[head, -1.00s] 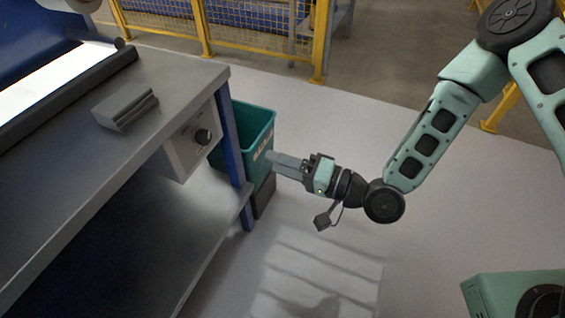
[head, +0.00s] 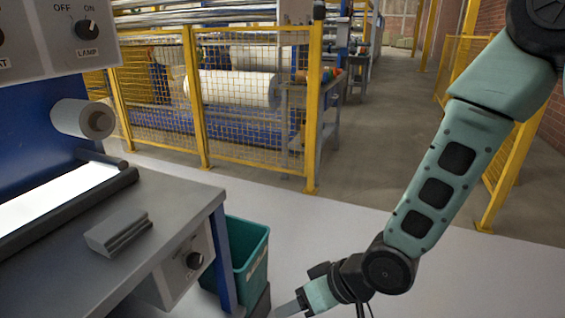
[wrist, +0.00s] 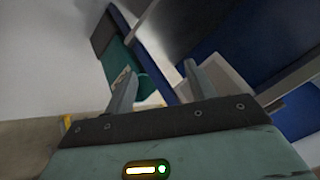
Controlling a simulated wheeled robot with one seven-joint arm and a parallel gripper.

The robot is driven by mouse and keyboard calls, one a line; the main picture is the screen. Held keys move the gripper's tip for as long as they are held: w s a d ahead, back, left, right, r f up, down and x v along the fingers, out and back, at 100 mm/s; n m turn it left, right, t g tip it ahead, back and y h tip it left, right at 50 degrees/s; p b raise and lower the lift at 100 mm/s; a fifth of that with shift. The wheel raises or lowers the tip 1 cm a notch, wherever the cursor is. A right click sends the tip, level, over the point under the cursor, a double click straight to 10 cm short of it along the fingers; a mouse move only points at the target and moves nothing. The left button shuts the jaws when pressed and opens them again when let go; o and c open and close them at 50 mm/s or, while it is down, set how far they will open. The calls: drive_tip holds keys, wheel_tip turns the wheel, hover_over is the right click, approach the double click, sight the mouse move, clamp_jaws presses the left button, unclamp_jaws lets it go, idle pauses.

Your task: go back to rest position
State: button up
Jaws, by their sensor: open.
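My gripper (wrist: 157,90) is open in the wrist view, with its two grey fingers apart and nothing between them. In the head view my gripper (head: 288,309) is at the bottom edge, right of the teal bin and partly cut off by the frame. My arm runs down to it from the upper right. Beyond the fingers in the wrist view are the bin (wrist: 128,72) and the blue and grey parts of the workbench.
The grey workbench (head: 170,205) stands at left with a grey block (head: 118,232) on it. The teal bin (head: 247,248) stands beside its right leg. A yellow mesh fence (head: 240,125) crosses behind. Pale floor (head: 450,275) is clear at right.

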drive_tip(key=s+d+r+n+g+h, duration=0.1)
drive_tip(key=s+d+r+g+h, duration=0.1)
drive_tip(key=s+d+r+h, duration=0.8)
drive_tip(key=s+r+y+p, duration=0.1)
drive_tip(key=s+r+p, duration=0.1)
drive_tip(key=r+p, duration=0.6)
drive_tip(key=s+r+y+p, duration=0.2)
drive_tip(key=r+p, duration=0.7)
drive_tip(key=r, duration=0.4)
drive_tip(key=shift+d, duration=0.45)
